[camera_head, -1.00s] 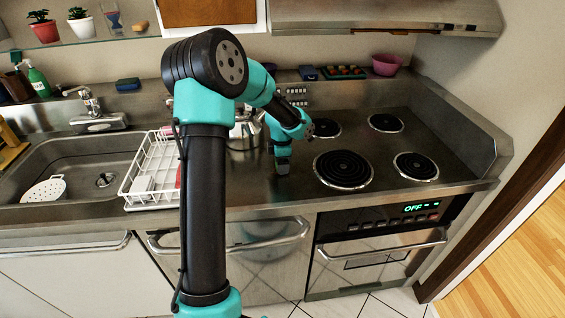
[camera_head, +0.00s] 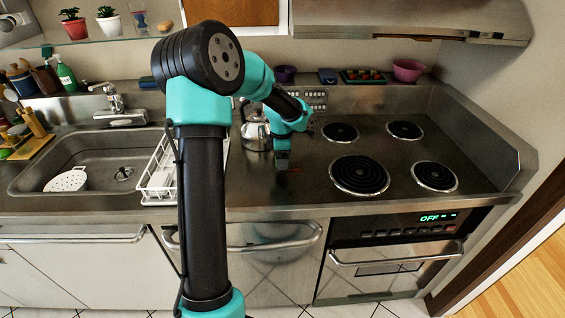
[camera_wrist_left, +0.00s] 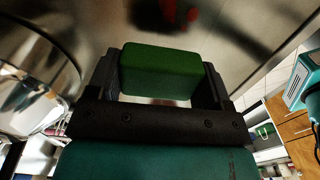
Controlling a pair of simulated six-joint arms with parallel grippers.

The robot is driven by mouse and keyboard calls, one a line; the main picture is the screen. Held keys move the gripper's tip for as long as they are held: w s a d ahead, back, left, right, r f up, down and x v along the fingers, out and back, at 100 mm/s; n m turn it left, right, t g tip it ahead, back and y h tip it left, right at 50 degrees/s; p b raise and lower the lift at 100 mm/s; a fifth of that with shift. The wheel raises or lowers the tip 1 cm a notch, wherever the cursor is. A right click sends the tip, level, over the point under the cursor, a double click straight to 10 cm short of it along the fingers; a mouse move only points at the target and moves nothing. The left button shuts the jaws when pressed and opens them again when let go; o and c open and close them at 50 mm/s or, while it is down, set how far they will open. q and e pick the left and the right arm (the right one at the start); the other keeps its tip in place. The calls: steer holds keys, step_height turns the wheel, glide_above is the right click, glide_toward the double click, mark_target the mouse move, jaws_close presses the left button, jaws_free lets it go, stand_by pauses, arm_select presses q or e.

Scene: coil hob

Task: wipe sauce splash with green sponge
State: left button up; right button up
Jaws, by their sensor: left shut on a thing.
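My left gripper (camera_head: 283,162) is low over the steel counter, between the kettle and the front left coil burner. In the left wrist view its two fingers are shut on the green sponge (camera_wrist_left: 160,72), which spans the gap between them. In the head view the sponge is hidden or too small to make out. A small red sauce splash (camera_head: 295,170) lies on the counter just right of the gripper. It also shows as a blurred red patch (camera_wrist_left: 192,14) beyond the sponge in the left wrist view. I cannot tell whether the sponge touches the counter. My right gripper is not in view.
A shiny kettle (camera_head: 256,132) stands close behind and left of the gripper. Several coil burners (camera_head: 359,175) lie to the right. A white dish rack (camera_head: 158,180) and the sink (camera_head: 95,160) are to the left. The counter by the splash is clear.

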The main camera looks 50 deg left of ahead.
arm_select(q)
steer(key=shift+r, duration=2)
